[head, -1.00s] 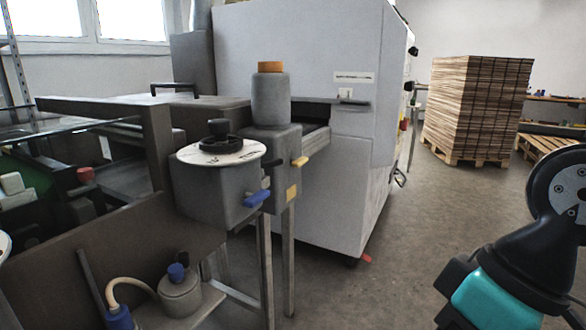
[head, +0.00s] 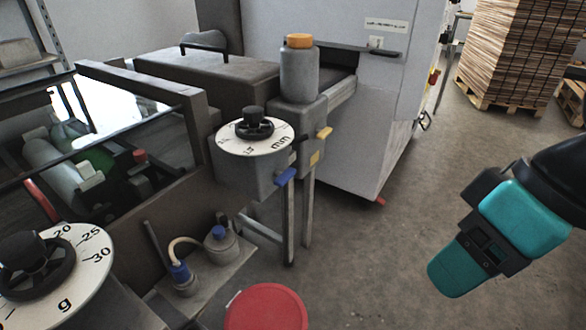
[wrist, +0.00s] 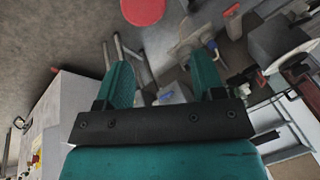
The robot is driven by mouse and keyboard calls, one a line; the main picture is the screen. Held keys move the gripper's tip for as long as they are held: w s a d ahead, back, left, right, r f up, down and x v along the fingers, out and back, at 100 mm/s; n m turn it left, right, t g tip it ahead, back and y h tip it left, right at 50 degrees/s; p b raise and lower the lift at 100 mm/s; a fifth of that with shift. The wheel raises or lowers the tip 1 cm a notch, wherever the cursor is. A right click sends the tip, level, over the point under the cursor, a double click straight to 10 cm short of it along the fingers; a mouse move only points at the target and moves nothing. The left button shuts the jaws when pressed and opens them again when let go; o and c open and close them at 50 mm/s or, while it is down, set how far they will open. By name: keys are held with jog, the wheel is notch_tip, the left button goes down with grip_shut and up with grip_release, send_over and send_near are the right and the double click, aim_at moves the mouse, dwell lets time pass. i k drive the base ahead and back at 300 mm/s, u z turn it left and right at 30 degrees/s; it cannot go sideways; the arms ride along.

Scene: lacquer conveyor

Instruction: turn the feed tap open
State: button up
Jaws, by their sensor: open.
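Two tap-like levers show in the head view. A blue lever (head: 285,177) sticks out from the grey box under the white dial (head: 254,137) marked mm. A yellow lever (head: 324,133) sits on the grey block below the grey bottle with an orange cap (head: 299,75). No label shows which one is the feed tap. My gripper (head: 462,268) is at the right, well apart from both levers. In the wrist view its two teal fingers (wrist: 163,78) are spread with nothing held between them. Small blue parts lie beyond them, too unclear to name.
A second dial marked g (head: 85,288) is at the lower left. A red round top (head: 265,308) stands low in front. A pump with a blue cap (head: 219,243) sits on a low shelf. Floor right of the white machine (head: 385,140) is clear up to stacked boards (head: 510,55).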

aim_at(283, 177)
jog(key=u, duration=1.05)
jog(key=k, duration=0.75)
jog(key=z, duration=0.75)
jog(key=i, duration=0.5)
jog(key=u, duration=0.05)
